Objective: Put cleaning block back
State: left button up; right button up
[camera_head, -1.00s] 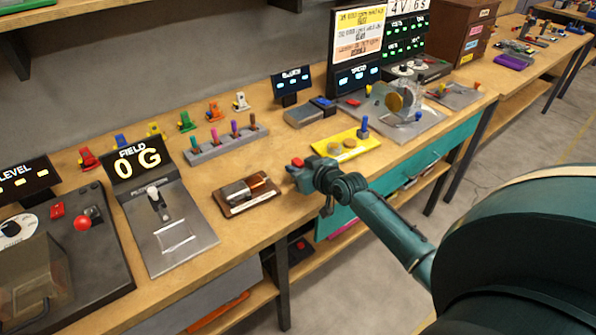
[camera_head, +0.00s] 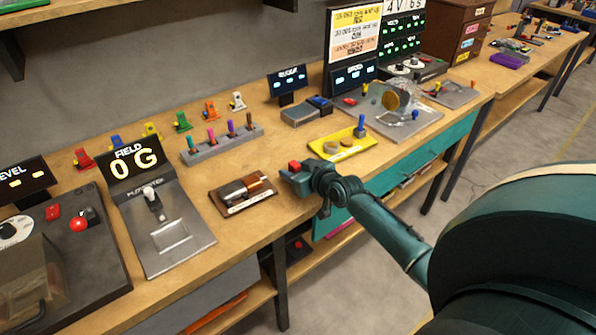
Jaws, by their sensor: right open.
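My right arm comes in from the right, and its dark teal gripper (camera_head: 289,176) is over the front edge of the bench. It is open, and its fingers are small and partly hidden. A small red piece (camera_head: 294,165) shows at its tip; I cannot tell whether it is part of the gripper. I cannot tell for sure which thing is the cleaning block. A yellow tray (camera_head: 318,149) with round tan pieces and a blue upright peg lies behind the gripper. A grey pad with a dark blue block (camera_head: 319,103) lies further back. My left gripper is not in view.
A brown tray (camera_head: 232,210) with a copper coil lies left of the gripper. A grey rack (camera_head: 196,157) of coloured pegs stands behind it. The grey field panel (camera_head: 190,250) with a lever is further left. Bare wood (camera_head: 285,208) lies around the brown tray.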

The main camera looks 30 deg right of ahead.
jog(key=a+v, duration=0.1)
jog(key=v, duration=1.1)
jog(key=s+a+f+n+g+y, duration=0.1)
jog(key=s+a+f, duration=0.5)
jog(key=s+a, duration=0.2)
jog(key=s+a+f+n+g+y, duration=0.1)
jog(key=s+a+f, duration=0.5)
jog(key=a, duration=0.7)
jog(key=shift+s+g+p, duration=0.4)
jog(key=shift+s+g, duration=0.2)
jog(key=shift+s, duration=0.6)
jog(key=shift+f, duration=0.15)
